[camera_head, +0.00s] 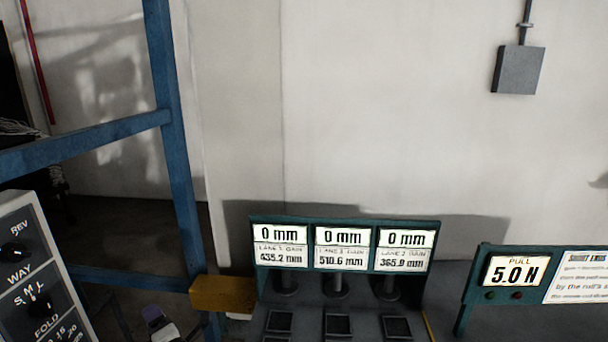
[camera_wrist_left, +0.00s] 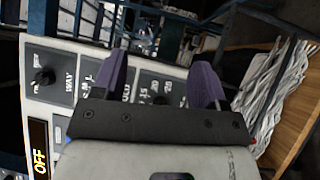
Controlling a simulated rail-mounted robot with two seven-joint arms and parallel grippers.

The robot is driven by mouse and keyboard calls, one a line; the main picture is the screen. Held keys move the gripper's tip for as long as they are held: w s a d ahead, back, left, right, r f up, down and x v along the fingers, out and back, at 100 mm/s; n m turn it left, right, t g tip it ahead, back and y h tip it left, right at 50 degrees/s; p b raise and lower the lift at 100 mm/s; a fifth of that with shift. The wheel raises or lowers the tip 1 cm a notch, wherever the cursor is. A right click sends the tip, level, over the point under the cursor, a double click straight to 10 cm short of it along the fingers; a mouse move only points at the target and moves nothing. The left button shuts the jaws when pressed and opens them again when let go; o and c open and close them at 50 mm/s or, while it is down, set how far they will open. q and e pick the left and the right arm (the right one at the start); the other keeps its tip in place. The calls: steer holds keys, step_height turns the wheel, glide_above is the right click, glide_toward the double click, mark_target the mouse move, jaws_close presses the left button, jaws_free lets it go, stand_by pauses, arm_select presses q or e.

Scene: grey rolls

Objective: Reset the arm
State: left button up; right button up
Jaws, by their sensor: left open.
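My left gripper (camera_head: 156,318) shows only in small part at the bottom edge of the head view, left of the yellow block. In the left wrist view my left gripper (camera_wrist_left: 162,66) has its two purple fingers spread apart, with nothing held between them. Behind the fingers is the pale control panel (camera_wrist_left: 62,55) with black knobs and printed labels. The same panel (camera_head: 35,265) leans in at the lower left of the head view. My right gripper is in neither view.
A blue frame (camera_head: 175,120) stands at left, with a yellow block (camera_head: 222,293) beside it. A display unit (camera_head: 345,219) reads 0 mm in three windows. A sign reading 5.0 N (camera_head: 515,270) stands at right. Pale strands (camera_wrist_left: 275,90) lie by a wooden board (camera_wrist_left: 297,110).

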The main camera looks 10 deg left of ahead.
arm_select(q)
steer(key=d+r+m+t+h, duration=0.7)
steer(key=d+r+m+h, duration=0.6)
steer(key=m+h, duration=0.65)
steer(key=s+d+f+m+g+y, duration=0.1)
steer(key=s+d+f+m+g, duration=0.3)
steer(key=s+f, duration=0.8)
steer(key=s+d+f+m+g+y, duration=0.1)
steer(key=s+d+f+m+g, duration=0.3)
steer(key=s+f, duration=0.75)
steer(key=s+d+f+m+g+y, duration=0.15)
steer(key=s+f+m+g, duration=0.35)
steer(key=s, duration=1.3)
step_height(320, 180, up, 14)
steer(key=g+p, duration=0.1)
steer(key=p, duration=1.5)
steer(key=shift+d+r+n+h, duration=0.2)
steer(key=shift+d+n+h, duration=0.1)
steer(key=shift+d+n, duration=0.15)
